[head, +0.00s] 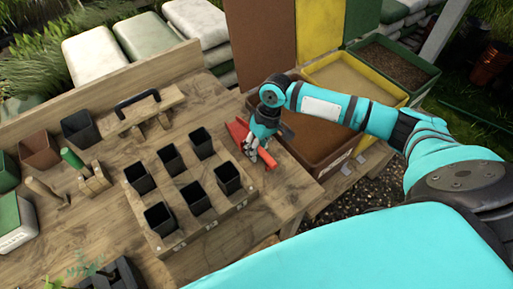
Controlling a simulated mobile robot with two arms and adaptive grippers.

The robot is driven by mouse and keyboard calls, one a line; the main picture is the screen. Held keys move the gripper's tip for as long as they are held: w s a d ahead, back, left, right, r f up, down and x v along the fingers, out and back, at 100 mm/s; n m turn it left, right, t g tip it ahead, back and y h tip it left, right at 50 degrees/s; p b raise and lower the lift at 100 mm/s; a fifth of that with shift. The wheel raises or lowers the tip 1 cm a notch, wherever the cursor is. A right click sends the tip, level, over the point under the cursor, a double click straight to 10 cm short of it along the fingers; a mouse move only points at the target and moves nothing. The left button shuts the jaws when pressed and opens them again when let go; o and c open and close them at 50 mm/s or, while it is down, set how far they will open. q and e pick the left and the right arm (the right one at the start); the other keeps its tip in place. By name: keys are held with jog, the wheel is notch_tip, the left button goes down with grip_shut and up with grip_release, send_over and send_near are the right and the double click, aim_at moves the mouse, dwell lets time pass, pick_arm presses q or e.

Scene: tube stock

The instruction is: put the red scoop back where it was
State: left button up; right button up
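The red scoop (237,131) is at the right end of the wooden bench, beside the block of black pots. My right gripper (262,158) points down at the scoop's near end, and its fingers overlap the red there. I cannot tell whether the fingers are closed on the scoop or only around or beside it. The scoop looks to be at or just above the bench top. My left gripper is not in view.
A wooden block with several black pots (192,195) stands just left of the scoop. Soil bins (320,165) stand right of the bench. A wooden tool with a black handle (140,108), a green-handled tool (73,160) and loose pots (40,152) are further left.

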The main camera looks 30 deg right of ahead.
jog(key=shift+o, duration=0.5)
jog(key=shift+r, duration=0.25)
jog(key=b+v, duration=0.2)
jog(key=v, duration=1)
jog(key=shift+r, duration=0.4)
